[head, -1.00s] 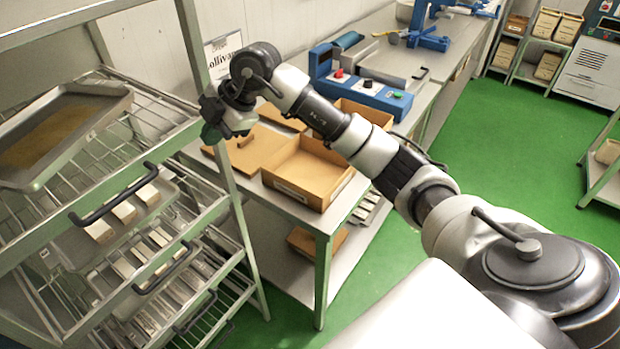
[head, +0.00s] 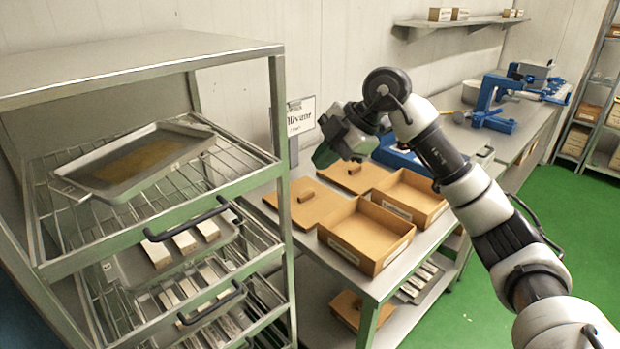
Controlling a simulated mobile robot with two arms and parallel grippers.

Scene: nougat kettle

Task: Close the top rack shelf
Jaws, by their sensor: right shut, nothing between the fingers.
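The rack (head: 284,215) stands at the left. Its top wire shelf (head: 250,180) has a black handle (head: 190,222) on its front bar. A metal tray (head: 120,192) with a thin brown layer lies tilted on this shelf. The front bar runs close to the rack's right front post; I cannot tell exactly how far out the shelf stands. My right gripper (head: 328,150) is shut and empty, to the right of the rack and above the cardboard boxes, apart from the shelf and handle. My left gripper is not in view.
Lower rack shelves hold trays with pale blocks (head: 184,243) and have another black handle (head: 212,304). A metal table (head: 318,270) right of the rack carries open cardboard boxes (head: 366,235) and blue equipment (head: 495,105). Green floor (head: 480,290) is open at right.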

